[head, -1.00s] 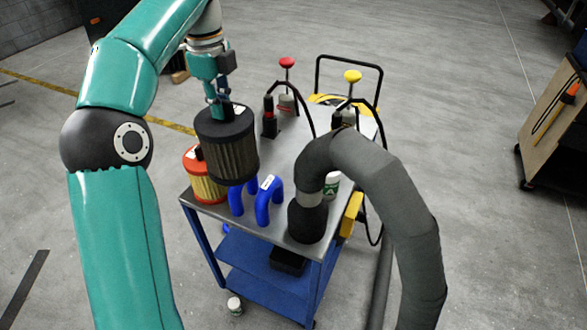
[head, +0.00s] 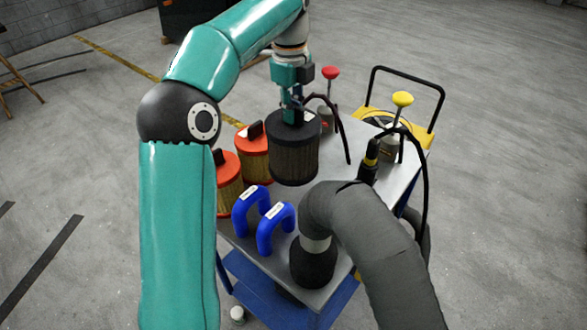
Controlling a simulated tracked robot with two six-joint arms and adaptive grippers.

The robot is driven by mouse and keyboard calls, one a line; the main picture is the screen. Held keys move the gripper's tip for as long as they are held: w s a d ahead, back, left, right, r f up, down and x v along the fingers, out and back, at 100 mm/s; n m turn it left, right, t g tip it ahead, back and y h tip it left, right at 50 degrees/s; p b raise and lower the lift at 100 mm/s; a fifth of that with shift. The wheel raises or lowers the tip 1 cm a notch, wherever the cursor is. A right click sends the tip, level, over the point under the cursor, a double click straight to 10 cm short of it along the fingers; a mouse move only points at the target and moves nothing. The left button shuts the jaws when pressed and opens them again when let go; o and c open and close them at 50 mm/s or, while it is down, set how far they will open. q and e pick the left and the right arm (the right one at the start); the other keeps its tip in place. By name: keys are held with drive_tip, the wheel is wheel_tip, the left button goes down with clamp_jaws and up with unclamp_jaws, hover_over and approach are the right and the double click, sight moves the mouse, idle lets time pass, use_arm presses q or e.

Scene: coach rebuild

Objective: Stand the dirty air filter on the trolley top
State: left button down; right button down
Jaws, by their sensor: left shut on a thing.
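The dirty air filter (head: 294,158) is a dark cylinder with a black cap and grimy brown pleats. It hangs upright over the trolley top (head: 390,188), a grey metal sheet on a blue frame. My left gripper (head: 291,117) points down and is shut on the filter's top. The filter hides the surface behind it, and I cannot tell whether its base touches the top. My right gripper is not in view.
Two orange-capped filters (head: 253,143) (head: 229,178) stand left of the dirty filter. Blue bent hoses (head: 275,232) are in front. A thick grey hose (head: 370,225) arches over the near right corner. Red-knobbed (head: 331,73) and yellow-knobbed (head: 402,99) tools stand behind. Bare top shows at right.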

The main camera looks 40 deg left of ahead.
use_arm(q)
wheel_tip(320, 180, down, 10)
drive_tip(key=shift+r+b, duration=0.15)
drive_tip(key=shift+b, duration=0.3)
drive_tip(key=shift+f, duration=2.2)
drive_tip(key=c, duration=1.2)
unclamp_jaws()
drive_tip(key=shift+f, duration=0.1)
wheel_tip(320, 180, up, 12)
drive_tip(key=shift+s+a+r+p, duration=0.1)
drive_tip(key=shift+r+p, duration=0.05)
drive_tip(key=shift+p, duration=0.35)
